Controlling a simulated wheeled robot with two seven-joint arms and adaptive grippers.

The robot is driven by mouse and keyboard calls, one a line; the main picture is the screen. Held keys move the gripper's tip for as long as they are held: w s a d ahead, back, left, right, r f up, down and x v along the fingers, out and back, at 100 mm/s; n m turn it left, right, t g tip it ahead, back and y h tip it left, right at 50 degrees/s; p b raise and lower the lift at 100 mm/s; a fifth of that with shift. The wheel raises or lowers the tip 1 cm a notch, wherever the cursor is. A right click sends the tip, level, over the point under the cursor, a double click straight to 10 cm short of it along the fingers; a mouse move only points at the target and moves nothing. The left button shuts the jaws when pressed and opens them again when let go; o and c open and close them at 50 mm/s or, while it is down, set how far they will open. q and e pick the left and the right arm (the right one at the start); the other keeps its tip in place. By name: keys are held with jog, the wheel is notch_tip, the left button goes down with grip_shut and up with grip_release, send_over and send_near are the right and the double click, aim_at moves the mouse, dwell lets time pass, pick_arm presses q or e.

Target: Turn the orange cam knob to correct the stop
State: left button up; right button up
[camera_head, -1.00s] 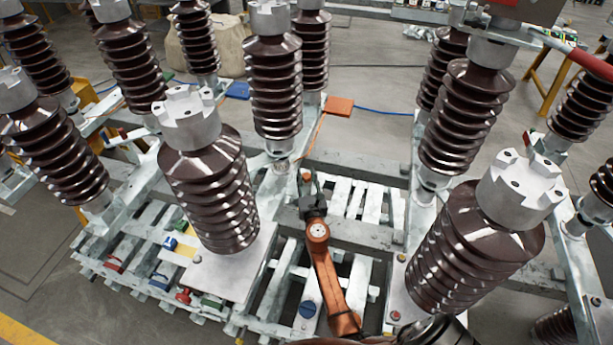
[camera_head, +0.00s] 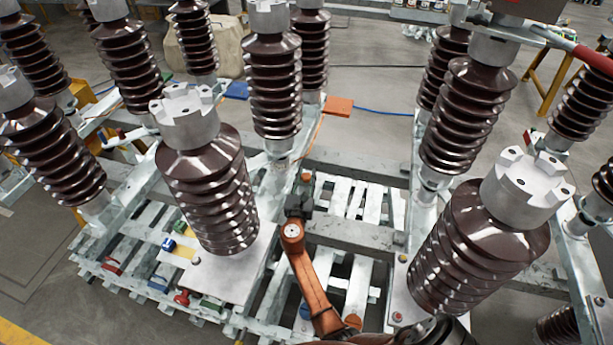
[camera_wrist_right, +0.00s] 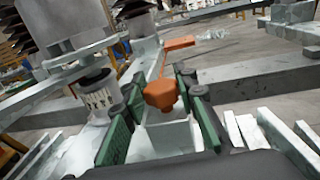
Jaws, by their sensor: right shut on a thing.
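The orange cam knob (camera_wrist_right: 160,92) sits between the green-padded fingers of my right gripper (camera_wrist_right: 163,110) in the right wrist view, above a pale block. In the head view, a small orange tip of the knob (camera_head: 306,176) shows at the far end of my right gripper (camera_head: 300,196), over the frame's middle crossbar. The gripper is shut on the knob. The fingers hide much of the knob in the head view, and its mark or stop cannot be made out. My left gripper is not in view.
Tall brown ribbed insulators stand on both sides, the nearest at left (camera_head: 207,195) and right (camera_head: 462,250). Pale slatted rails (camera_head: 345,270) lie below my arm. A red knob (camera_head: 182,298) and a blue knob (camera_head: 168,244) sit at left. An orange box (camera_head: 339,106) with a blue cable lies behind.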

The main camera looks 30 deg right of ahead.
jog(key=o, duration=1.2)
